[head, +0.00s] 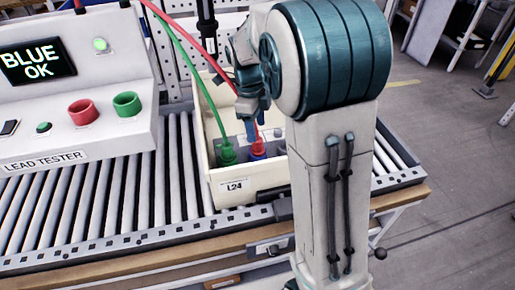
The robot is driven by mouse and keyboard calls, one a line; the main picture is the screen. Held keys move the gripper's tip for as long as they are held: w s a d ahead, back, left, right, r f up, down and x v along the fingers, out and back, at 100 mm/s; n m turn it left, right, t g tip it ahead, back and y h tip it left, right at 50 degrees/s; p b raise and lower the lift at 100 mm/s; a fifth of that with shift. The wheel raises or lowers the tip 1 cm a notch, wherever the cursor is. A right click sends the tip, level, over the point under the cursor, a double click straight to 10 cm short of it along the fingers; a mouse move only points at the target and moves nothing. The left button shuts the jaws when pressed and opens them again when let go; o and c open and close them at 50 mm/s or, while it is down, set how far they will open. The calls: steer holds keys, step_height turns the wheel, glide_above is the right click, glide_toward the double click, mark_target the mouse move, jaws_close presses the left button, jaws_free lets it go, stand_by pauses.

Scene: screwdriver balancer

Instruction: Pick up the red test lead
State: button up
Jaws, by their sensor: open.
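The red test lead (190,35) is a red cable that comes down from the top and runs behind my gripper. Its lower end shows as a small red part (260,146) in a cream bin labelled L24 (244,199). My gripper (254,114) is open above the bin, close to the red lead's lower end. My arm hides part of the bin, and whether the fingers touch the lead cannot be told. A green test lead (189,68) ends in a green plug (227,152) at the left inside the bin. A blue part (257,153) sits below the red end.
A lead tester (60,158) stands at the left with a red socket (83,112), a green socket (127,104) and a screen (36,62) reading "BLUE OK". The bin stands on a roller conveyor (110,214). A dark hanging tool (206,25) is behind the bin.

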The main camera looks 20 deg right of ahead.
mark_target(258, 139)
steer(key=shift+d+f, duration=0.15)
steer(key=shift+f, duration=1.5)
steer(key=shift+d+f, duration=0.1)
steer(key=shift+f, duration=1.55)
steer(key=c, duration=1.2)
steer(key=shift+o, duration=0.2)
steer(key=shift+w+r, duration=0.1)
steer(key=shift+r, duration=0.05)
step_height(258, 139, up, 10)
steer(key=shift+f, duration=0.15)
